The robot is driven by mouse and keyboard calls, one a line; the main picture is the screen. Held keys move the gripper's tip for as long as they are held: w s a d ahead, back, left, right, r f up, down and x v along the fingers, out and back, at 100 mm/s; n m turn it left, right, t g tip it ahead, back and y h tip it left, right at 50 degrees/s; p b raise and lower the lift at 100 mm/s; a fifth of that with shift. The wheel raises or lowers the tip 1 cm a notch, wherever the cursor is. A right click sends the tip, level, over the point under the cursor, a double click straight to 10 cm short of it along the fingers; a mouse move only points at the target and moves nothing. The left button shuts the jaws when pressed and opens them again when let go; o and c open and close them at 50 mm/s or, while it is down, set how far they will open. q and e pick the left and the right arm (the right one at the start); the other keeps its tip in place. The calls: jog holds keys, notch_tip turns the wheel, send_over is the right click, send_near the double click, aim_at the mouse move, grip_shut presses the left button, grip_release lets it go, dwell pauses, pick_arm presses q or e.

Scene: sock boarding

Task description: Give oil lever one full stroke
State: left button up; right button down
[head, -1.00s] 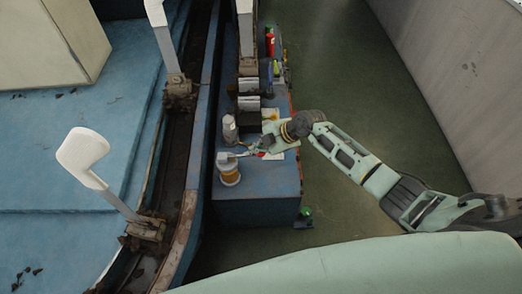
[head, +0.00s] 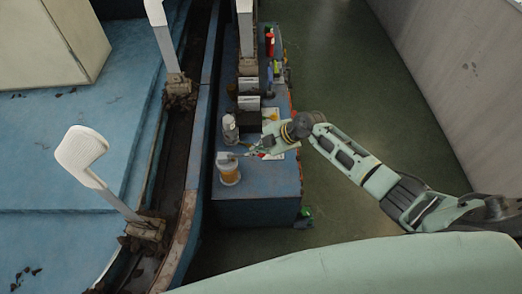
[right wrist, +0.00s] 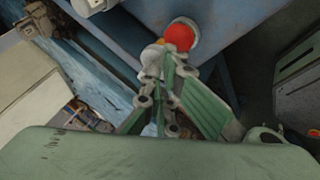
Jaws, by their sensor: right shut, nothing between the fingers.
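A small oiler with an amber reservoir (head: 229,174) and a grey top stands on the near end of the blue bench (head: 260,182). My right gripper (head: 252,151) is just right of the oiler's top, low over the bench. In the right wrist view, my right gripper (right wrist: 168,52) is shut and empty. Its tips are close beside a red ball knob (right wrist: 180,36), which seems to be the lever's end. I cannot tell whether they touch it. The lever's arm is not clear in either view. My left gripper is out of view.
A grey-white bottle-like item (head: 230,129) stands behind the oiler. Several small items and a red object (head: 270,43) lie farther along the bench. White sock forms on posts (head: 82,155) stand left. The green floor to the right is clear.

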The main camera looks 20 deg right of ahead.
jog(key=shift+s+d+f+b, duration=0.1)
jog(key=shift+f+b, duration=0.45)
jog(key=shift+f, duration=0.45)
jog(key=shift+s+d+f+b, duration=0.1)
jog(key=shift+f+b, duration=0.4)
jog(key=shift+f, duration=0.45)
dwell(1.3)
jog(key=shift+w+r, duration=0.1)
dwell(0.4)
jog(key=shift+w+a+r+p, duration=0.1)
jog(key=shift+a+r+p, duration=0.05)
jog(key=shift+r+p, duration=1.3)
jog(key=shift+a+r+p, duration=0.15)
jog(key=shift+r+p, duration=1.05)
jog(key=shift+p, duration=0.45)
jog(key=r+p, duration=0.1)
jog(key=p, duration=0.1)
jog(key=r+p, duration=0.3)
jog(key=r, duration=0.1)
jog(key=shift+w+a+p, duration=0.1)
jog(key=shift+a+p, duration=0.2)
jog(key=shift+p, duration=0.1)
